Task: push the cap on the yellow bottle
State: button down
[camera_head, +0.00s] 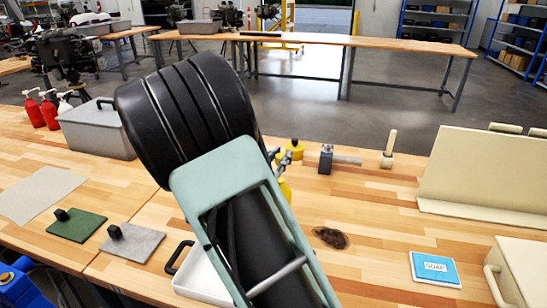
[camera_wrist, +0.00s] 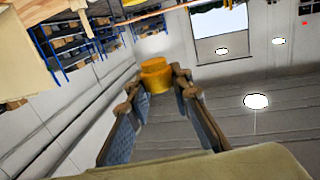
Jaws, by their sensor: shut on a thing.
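A yellow cap (camera_head: 294,149) shows just right of my arm in the head view. In the wrist view the yellow cap (camera_wrist: 156,75) sits between the fingertips of my gripper (camera_wrist: 158,82), which is shut on it. In the head view, only a small blue-grey part of my gripper (camera_head: 275,155) shows beside the cap. Part of a yellow thing, likely the yellow bottle (camera_head: 286,189), shows lower down behind my arm. Most of it is hidden, so I cannot tell whether the cap touches it.
A grey metal box (camera_head: 95,130) and red bottles (camera_head: 48,112) stand left. A white tray (camera_head: 198,283) is near my arm; a blue soap box (camera_head: 435,268) lies right.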

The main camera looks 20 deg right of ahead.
jog(key=shift+w+f, duration=0.15)
jog(key=shift+f+b, duration=1.95)
jog(key=shift+f, duration=0.25)
jog(key=shift+f+b, duration=0.6)
jog(key=shift+f, duration=0.15)
jog(key=shift+f, duration=0.1)
jog(key=shift+f+b, duration=0.3)
jog(key=shift+b, duration=0.2)
jog(key=shift+f, duration=0.15)
